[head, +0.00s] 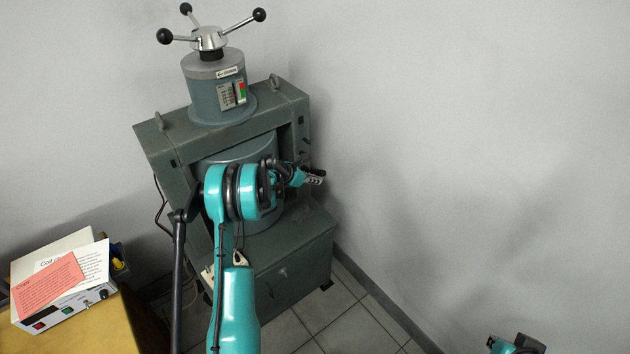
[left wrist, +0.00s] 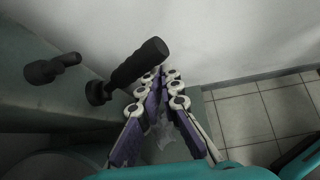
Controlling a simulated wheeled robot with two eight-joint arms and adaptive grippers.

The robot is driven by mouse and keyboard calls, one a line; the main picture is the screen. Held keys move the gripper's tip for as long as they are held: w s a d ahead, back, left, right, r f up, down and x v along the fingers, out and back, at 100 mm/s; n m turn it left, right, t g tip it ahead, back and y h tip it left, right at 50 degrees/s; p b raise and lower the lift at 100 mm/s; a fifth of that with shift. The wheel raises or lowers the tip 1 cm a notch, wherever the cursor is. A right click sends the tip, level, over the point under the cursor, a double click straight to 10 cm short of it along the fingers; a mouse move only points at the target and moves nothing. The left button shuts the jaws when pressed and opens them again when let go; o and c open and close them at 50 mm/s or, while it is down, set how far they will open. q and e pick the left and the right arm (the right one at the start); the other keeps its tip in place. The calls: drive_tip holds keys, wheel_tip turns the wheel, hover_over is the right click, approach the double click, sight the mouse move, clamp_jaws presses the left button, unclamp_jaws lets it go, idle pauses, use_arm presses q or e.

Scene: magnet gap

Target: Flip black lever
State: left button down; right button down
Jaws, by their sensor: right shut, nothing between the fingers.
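The black lever (left wrist: 135,68) is a thick black handle on the side of the grey-green machine (head: 295,270). In the left wrist view it slants up to the right, just left of and beyond my left fingertips. I see no clear grip on it. My left gripper (left wrist: 163,88) has its fingers a little apart, with a narrow gap between the purple pads. In the head view my left gripper (head: 314,178) is at the machine's right side, where it and my arm hide most of the lever. My right gripper (head: 518,345) is partly cut off at the bottom right, shut and away from the machine.
A shorter black knob (left wrist: 52,68) sticks out left of the lever. The machine top has a three-armed handle (head: 210,38). A control box (head: 68,310) with papers stands on a yellow table (head: 110,325) at left. The wall is close behind; tiled floor (head: 345,325) is free at right.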

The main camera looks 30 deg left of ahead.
use_arm(q)
drive_tip(key=shift+w+a+r, duration=0.1)
drive_tip(key=shift+w+r, duration=0.05)
drive_tip(key=shift+r, duration=0.2)
drive_tip(key=v, duration=1.1)
drive_tip(key=shift+s, duration=0.5)
drive_tip(key=s+d+r+m+g+y, duration=0.1)
drive_tip(key=s+d+r+m, duration=0.3)
drive_tip(key=d, duration=0.3)
drive_tip(key=s+d+r+m, duration=0.3)
drive_tip(key=d+r+m, duration=0.1)
drive_tip(key=d+m, duration=0.15)
drive_tip(key=s+d+r+m+g+y, duration=0.1)
drive_tip(key=s+d+r+m, duration=0.2)
drive_tip(key=d+m, duration=0.3)
drive_tip(key=s+d+m+y, duration=0.1)
drive_tip(key=s+d+m, duration=0.4)
drive_tip(key=s+m, duration=0.3)
drive_tip(key=s+d+m, duration=0.6)
drive_tip(key=s+m, duration=0.2)
drive_tip(key=s, duration=0.3)
drive_tip(key=shift+s+f+y, duration=0.15)
drive_tip(key=shift+f+y, duration=0.25)
drive_tip(key=shift+f, duration=0.05)
